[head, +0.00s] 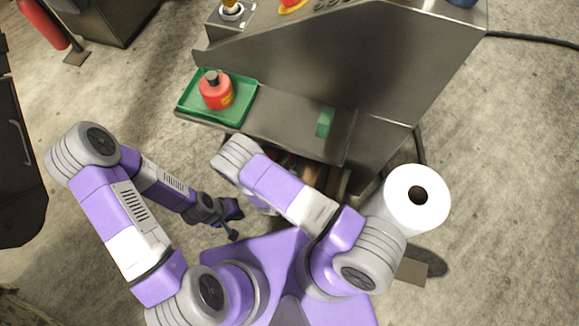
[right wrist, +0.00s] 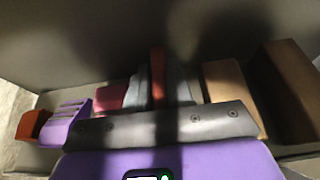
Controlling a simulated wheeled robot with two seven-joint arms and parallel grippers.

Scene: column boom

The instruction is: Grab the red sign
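In the right wrist view a narrow upright red-orange piece (right wrist: 157,76), which may be the red sign, stands in a shaded compartment. My right gripper (right wrist: 158,92) reaches in there, with a pale grey finger-like shape on each side of the red piece. Shadow hides whether they touch it. In the head view the right gripper is hidden under the console, behind my own arm. My left gripper (head: 236,222) is empty, low beside the console, with its dark fingers apart.
Brown blocks (right wrist: 285,90), a dark red item (right wrist: 109,97) and an orange box (right wrist: 32,125) crowd the compartment. Above, a green tray (head: 245,90) holds a red bottle (head: 215,91) on the steel console (head: 340,60). A white roll (head: 432,205) stands at right.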

